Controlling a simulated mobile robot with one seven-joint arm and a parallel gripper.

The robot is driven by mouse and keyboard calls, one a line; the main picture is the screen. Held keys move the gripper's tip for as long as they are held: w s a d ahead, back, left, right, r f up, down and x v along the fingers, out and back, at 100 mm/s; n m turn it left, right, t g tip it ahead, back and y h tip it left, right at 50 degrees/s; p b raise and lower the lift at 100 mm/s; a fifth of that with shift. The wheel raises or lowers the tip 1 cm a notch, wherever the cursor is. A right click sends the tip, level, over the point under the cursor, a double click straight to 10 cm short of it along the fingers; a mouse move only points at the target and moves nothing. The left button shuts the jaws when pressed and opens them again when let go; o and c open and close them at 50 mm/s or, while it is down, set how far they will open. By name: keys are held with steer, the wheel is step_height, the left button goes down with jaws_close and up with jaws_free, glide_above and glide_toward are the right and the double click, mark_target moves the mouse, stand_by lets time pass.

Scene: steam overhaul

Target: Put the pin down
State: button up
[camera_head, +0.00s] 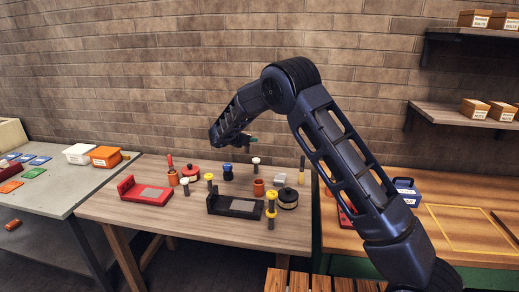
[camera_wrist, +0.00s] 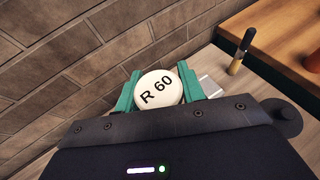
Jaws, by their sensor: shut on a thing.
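My gripper (camera_wrist: 161,84) has green fingers, which are shut on the pin (camera_wrist: 156,92). The pin shows a round white head marked "R 60" in the wrist view; its shaft is hidden. In the head view my gripper (camera_head: 248,138) is above the back of the wooden table (camera_head: 120,208), and the held pin cannot be made out clearly. A white-headed pin (camera_head: 255,161) shows just below the gripper there. Another white-headed pin (camera_head: 185,183) and yellow-headed pins (camera_head: 209,178) stand on the table. A red block holder (camera_head: 150,193) and a black block holder (camera_head: 236,206) lie at the front.
A brick wall (camera_head: 150,75) rises behind. The table's front left is bare.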

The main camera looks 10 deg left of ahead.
steer(key=shift+r, duration=0.4)
steer(key=w+d+r+m+g+h, duration=0.1)
steer(key=w+d+m, duration=0.1)
steer(key=d, duration=0.8)
steer(key=w+d+r+m+g+h, duration=0.1)
steer(key=w+d+h, duration=0.15)
steer(key=d, duration=0.75)
steer(key=w+d+r+m+g+h, duration=0.1)
steer(key=w+d+m+g, duration=0.15)
steer(key=d, duration=0.75)
steer(key=s+d+r+m+g+h, duration=0.1)
steer(key=s+d+m+g, duration=0.1)
steer(key=d, duration=1.2)
steer(key=s+d+r+m+g+h, duration=0.1)
steer(key=s+d+m+g, duration=0.1)
steer(key=d, duration=1.2)
steer(key=m+g+y, duration=0.2)
steer(key=m+g, duration=0.8)
steer(key=g, duration=0.1)
glide_above(479, 246)
steer(key=shift+h, duration=0.25)
step_height(479, 246, down, 19)
steer(key=shift+r, duration=0.1)
